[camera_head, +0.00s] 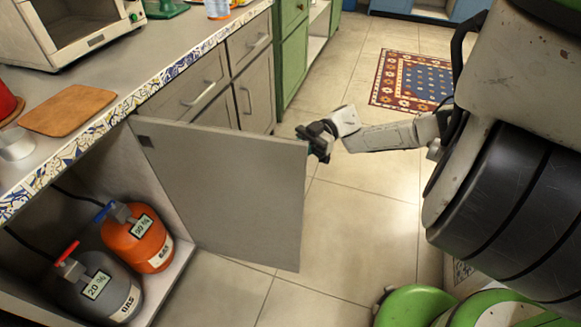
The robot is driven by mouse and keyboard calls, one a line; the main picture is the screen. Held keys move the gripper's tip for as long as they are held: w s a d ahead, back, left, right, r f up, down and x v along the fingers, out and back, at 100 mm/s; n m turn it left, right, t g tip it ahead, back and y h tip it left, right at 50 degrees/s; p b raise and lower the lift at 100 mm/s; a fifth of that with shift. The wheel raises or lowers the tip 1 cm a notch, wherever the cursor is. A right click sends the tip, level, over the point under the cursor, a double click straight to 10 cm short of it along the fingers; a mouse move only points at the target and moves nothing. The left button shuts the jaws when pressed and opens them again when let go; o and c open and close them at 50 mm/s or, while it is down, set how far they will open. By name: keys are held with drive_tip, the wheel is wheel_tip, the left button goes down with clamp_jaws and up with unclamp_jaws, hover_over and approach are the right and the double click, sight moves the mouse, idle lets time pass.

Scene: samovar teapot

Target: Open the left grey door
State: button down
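The left grey door (225,190) stands swung out from its cabinet, its flat face toward the open compartment at the left. Its hinge side is by the cabinet frame near the countertop, and its free edge points right. My gripper (318,141) is at the upper corner of the door's free edge, close to it or touching it. The fingers are small, dark and partly hidden behind the door edge, so I cannot tell whether they are open or shut. The door's handle is not visible.
Inside the cabinet stand an orange gas bottle (138,238) and a grey gas bottle (103,288). The patterned countertop (120,88) holds a cutting board (68,110) and a microwave (75,25). Green cabinets (292,50) stand behind. Open tiled floor and a rug (413,82) lie right.

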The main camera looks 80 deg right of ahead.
drive_tip(key=shift+w+d, duration=0.15)
idle(0.3)
drive_tip(key=c, duration=1.3)
unclamp_jaws()
drive_tip(key=shift+c, duration=0.2)
drive_tip(key=b+v, duration=0.1)
drive_tip(key=v, duration=0.9)
drive_tip(key=shift+d+b, duration=0.3)
drive_tip(key=shift+d, duration=0.05)
drive_tip(key=shift+s, duration=0.25)
